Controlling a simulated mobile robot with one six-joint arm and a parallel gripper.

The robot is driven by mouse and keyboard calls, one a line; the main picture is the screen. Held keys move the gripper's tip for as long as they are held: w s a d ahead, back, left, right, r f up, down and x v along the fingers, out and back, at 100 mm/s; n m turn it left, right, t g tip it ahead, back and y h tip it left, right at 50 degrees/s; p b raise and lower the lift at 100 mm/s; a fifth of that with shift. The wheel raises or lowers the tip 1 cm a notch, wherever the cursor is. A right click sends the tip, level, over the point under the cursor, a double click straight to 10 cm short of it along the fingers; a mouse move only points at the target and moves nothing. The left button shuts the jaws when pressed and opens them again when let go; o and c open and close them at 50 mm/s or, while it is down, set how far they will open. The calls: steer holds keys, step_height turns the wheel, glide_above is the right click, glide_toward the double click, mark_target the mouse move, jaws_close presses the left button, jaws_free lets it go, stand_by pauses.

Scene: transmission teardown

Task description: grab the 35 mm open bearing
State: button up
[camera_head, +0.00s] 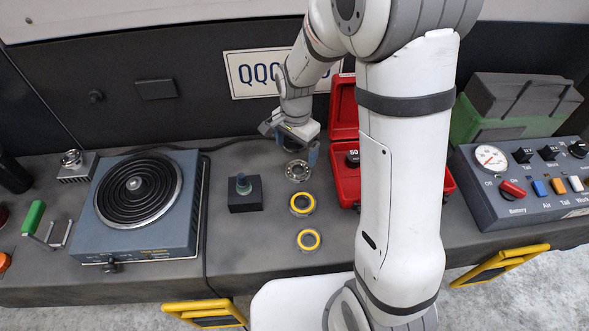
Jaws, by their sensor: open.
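An open metal bearing (298,171) with its balls showing lies flat on the grey bench top, at the back of a short row of bearings. Two bearings with yellow rings, a larger one (302,204) and a smaller one (308,240), lie in front of it. I cannot read any size on them. My gripper (290,146) is open, pointing down just behind and above the open bearing, and looks apart from it. A dark round shape shows between the jaws, partly hidden; I cannot tell what it is.
A red open case (346,186) stands right of the bearings, partly hidden by my arm. A control panel (525,190) is at right. Bench in front of the bearings is clear.

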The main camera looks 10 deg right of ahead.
mark_target(298, 173)
steer(key=f, duration=0.5)
steer(key=f+b, duration=0.1)
steer(key=f, duration=0.1)
steer(key=shift+s+d+f, duration=0.25)
steer(key=shift+d, duration=0.1)
steer(key=c, duration=1.3)
steer(key=shift+o, duration=0.2)
steer(key=shift+r, duration=0.1)
